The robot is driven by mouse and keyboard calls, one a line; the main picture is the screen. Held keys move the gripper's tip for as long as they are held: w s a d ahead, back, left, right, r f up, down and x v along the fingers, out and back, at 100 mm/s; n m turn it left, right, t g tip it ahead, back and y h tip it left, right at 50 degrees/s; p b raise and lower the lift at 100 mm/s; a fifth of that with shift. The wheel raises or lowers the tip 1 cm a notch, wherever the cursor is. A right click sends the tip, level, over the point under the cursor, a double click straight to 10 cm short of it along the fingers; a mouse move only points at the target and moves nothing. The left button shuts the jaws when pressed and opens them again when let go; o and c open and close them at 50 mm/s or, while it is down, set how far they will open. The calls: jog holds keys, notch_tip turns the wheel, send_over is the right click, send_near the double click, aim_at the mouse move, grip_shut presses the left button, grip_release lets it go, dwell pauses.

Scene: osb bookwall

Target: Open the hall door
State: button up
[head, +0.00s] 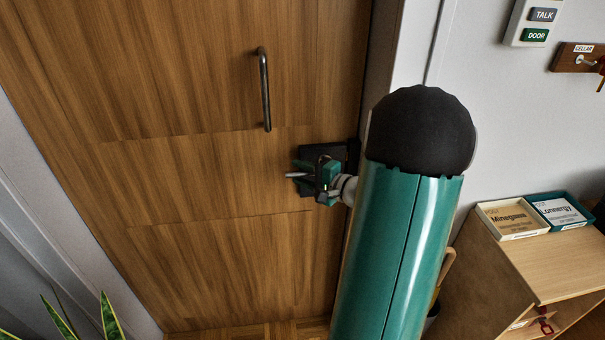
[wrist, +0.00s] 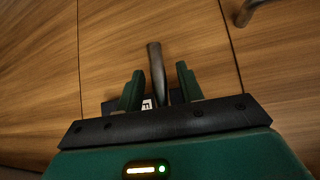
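The hall door (head: 215,175) is a wood-grain panel filling the left half of the head view; it looks shut. A dark lock plate (head: 347,152) sits at its right edge, partly hidden by my gripper (head: 306,177). A grey metal lever handle (wrist: 156,68) sticks out between the two green fingers of my gripper (wrist: 160,82) in the wrist view. The fingers are open, with a gap visible on each side of the lever. A dark vertical pull bar (head: 264,90) is fixed higher on the door; its end (wrist: 244,16) shows in the wrist view.
A wooden shelf unit (head: 553,262) stands at right with a Minegami tray (head: 511,236) and a Lonnergy tray (head: 572,226) on top. An intercom panel (head: 530,24) and a CELLAR key rack (head: 578,57) hang on the wall. A plant (head: 110,318) stands at lower left.

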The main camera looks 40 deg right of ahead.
grip_shut()
jog(key=shift+f, duration=0.15)
jog(key=shift+s+d+f+n+g+h, duration=0.2)
jog(key=shift+f+n+g+h, duration=0.3)
jog(key=shift+f+n+g, duration=0.2)
jog(key=shift+s+d+f+n+g+h, duration=0.1)
jog(key=shift+d+f+n+g+h, duration=0.05)
jog(key=shift+f+n+g+h, duration=0.45)
jog(key=shift+s+d+f+n+g+h, duration=0.15)
jog(key=shift+f+n+g+h, duration=0.25)
jog(key=shift+f+n+g, duration=0.4)
jog(key=shift+d+r, duration=0.1)
jog(key=shift+r, duration=0.05)
